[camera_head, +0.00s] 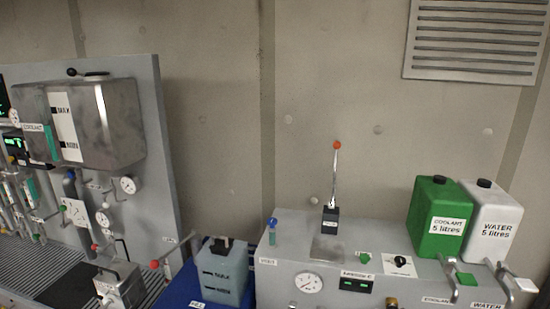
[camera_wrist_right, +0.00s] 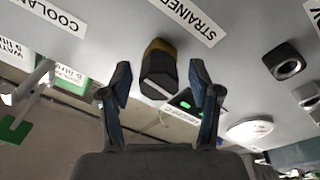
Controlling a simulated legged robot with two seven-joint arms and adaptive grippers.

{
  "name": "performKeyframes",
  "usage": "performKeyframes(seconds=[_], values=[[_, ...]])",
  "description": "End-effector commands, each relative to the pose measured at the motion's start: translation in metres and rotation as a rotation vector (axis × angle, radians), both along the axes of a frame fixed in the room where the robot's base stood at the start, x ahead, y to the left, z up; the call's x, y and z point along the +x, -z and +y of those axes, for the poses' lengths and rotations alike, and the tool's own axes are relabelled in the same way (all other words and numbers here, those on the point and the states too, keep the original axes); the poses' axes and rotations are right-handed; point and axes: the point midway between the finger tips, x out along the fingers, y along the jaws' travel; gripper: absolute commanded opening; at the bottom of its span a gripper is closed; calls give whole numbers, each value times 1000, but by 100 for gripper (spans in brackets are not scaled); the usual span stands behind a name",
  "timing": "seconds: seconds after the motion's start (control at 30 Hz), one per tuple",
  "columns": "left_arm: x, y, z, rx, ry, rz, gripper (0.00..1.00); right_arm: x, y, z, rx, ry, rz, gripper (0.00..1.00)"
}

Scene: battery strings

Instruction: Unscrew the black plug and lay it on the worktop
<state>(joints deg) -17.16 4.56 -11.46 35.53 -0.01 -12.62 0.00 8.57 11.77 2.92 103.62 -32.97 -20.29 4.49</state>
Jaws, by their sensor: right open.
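In the right wrist view a black plug (camera_wrist_right: 158,78) with a brass-coloured collar (camera_wrist_right: 159,47) sits on a grey panel, beside a label reading STRAINER (camera_wrist_right: 187,18). My right gripper (camera_wrist_right: 160,76) is open, one finger on each side of the plug in the picture. Gaps show between the fingers and the plug; I cannot tell how far it reaches in between them in depth. In the head view a small brass-coloured fitting (camera_head: 391,302) shows at the bottom edge, mostly cut off. The grey cabinet top (camera_head: 290,230) is in the head view. Neither gripper shows there.
Green (camera_head: 437,222) and white (camera_head: 488,225) canisters stand at the cabinet's right. A lever (camera_head: 335,175) with a red knob stands mid-top. A gauge (camera_head: 308,284) and display (camera_head: 356,284) are on its front. A MAX-marked container (camera_head: 222,275) stands left. The cabinet top's left part is mostly clear.

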Motion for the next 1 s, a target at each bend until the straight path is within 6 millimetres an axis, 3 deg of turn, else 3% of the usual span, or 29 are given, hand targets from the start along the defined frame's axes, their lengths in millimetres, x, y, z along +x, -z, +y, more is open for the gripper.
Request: performKeyframes(seconds=[0.07,0.3,1.0], values=[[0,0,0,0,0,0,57,0,0,0,0,0,0,57],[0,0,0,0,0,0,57,0,0,0,0,0,0,0],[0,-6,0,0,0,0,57,-16,2,5,2,-1,3,0]])
